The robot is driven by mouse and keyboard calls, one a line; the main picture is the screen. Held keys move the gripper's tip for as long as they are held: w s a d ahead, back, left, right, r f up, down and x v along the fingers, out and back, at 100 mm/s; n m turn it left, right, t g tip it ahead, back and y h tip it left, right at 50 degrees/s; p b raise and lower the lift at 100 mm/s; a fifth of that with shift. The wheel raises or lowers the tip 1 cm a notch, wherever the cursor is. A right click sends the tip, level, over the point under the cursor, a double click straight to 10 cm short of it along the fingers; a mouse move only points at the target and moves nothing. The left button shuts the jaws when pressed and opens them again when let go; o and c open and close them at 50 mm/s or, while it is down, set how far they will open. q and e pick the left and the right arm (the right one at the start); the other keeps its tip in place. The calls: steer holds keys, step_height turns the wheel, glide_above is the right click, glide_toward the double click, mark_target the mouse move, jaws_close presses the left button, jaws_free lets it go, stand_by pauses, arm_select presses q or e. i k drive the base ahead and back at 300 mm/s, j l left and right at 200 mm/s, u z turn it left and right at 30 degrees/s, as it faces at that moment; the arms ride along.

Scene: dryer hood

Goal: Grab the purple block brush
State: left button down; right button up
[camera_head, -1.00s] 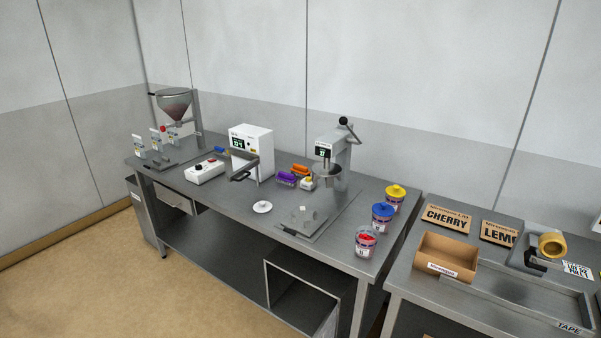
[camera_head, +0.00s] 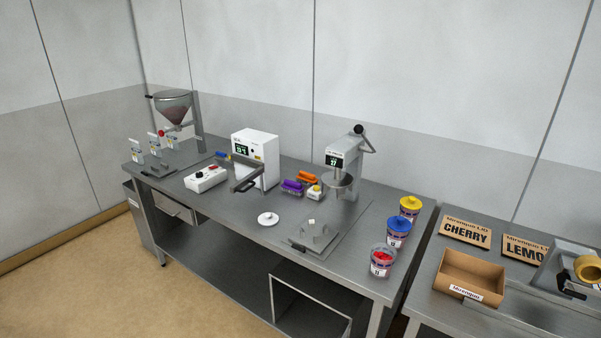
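The purple block brush (camera_head: 292,187) lies near the middle of the grey metal workbench (camera_head: 236,224), right of the white box machine and left of the press. An orange block brush (camera_head: 307,177) lies just behind it. A small white item with a yellow top (camera_head: 315,191) stands close at its right. Neither of my grippers is in the picture.
The white box machine (camera_head: 255,160) with its front handle and the lever press (camera_head: 344,165) flank the brush. A white round lid (camera_head: 268,219) lies in front. A second table holds a cardboard box (camera_head: 468,275).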

mark_target(294, 187)
steer(key=i+j, duration=0.35)
steer(key=i, duration=0.2)
steer(key=i+j, duration=0.3)
steer(key=i, duration=0.25)
steer(key=i+j, duration=0.35)
steer(key=i, duration=0.15)
steer(key=i+j, duration=0.3)
steer(key=i, duration=0.25)
steer(key=i+j, duration=0.35)
steer(key=i, duration=0.2)
steer(key=i+j, duration=0.3)
steer(key=i, duration=0.25)
